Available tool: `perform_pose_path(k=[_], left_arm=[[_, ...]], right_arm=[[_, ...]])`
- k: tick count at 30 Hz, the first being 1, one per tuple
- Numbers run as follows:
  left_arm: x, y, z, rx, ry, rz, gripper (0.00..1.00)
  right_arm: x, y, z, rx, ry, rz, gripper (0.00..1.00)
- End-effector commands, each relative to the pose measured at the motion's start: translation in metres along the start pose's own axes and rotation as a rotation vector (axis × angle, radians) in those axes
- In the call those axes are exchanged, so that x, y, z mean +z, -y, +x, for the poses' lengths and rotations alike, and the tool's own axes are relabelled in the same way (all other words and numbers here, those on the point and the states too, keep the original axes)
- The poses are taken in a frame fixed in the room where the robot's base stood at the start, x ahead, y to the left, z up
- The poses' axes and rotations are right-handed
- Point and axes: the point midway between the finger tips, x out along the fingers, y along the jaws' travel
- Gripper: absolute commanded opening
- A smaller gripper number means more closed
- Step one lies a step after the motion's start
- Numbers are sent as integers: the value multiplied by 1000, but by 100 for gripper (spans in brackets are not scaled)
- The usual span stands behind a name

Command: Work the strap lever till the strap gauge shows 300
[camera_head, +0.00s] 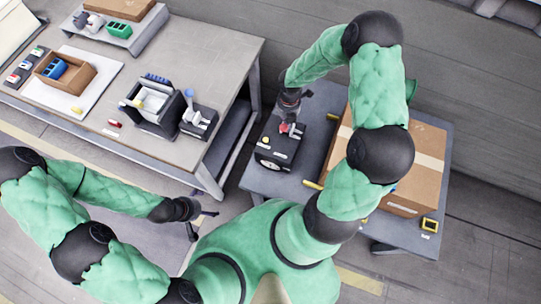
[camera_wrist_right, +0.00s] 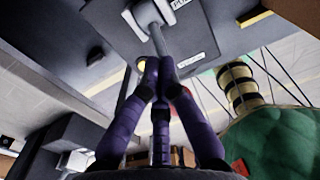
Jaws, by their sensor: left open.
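The dark strap unit (camera_head: 275,155) sits on the right table, with a small pale round gauge (camera_head: 263,165) on its front; its reading is too small to make out. The strap lever (camera_wrist_right: 157,38) shows in the right wrist view as a grey rod rising from a pale base on the unit. My right gripper (camera_wrist_right: 159,68) has its purple fingers closed together around the rod's end. In the head view my right gripper (camera_head: 289,108) is above the unit, near a red part. My left gripper (camera_head: 206,214) is open and empty, low beside the left table.
A large taped cardboard box (camera_head: 425,150) stands on the right table, partly behind my right arm. The left table (camera_head: 215,60) holds a tray with a box, a black bin and another small lever unit (camera_head: 198,122).

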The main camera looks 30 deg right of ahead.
Motion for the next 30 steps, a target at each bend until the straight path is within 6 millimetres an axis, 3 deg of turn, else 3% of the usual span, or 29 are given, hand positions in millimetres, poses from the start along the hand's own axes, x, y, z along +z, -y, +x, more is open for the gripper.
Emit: perform_pose_path(k=[15,30], left_arm=[[1,-9,-26,0,0,0,96],[1,-13,-37,0,0,0,96]], right_arm=[[51,0,-1,-1,-1,2,0],[96,1,0,-1,0,1,0]])
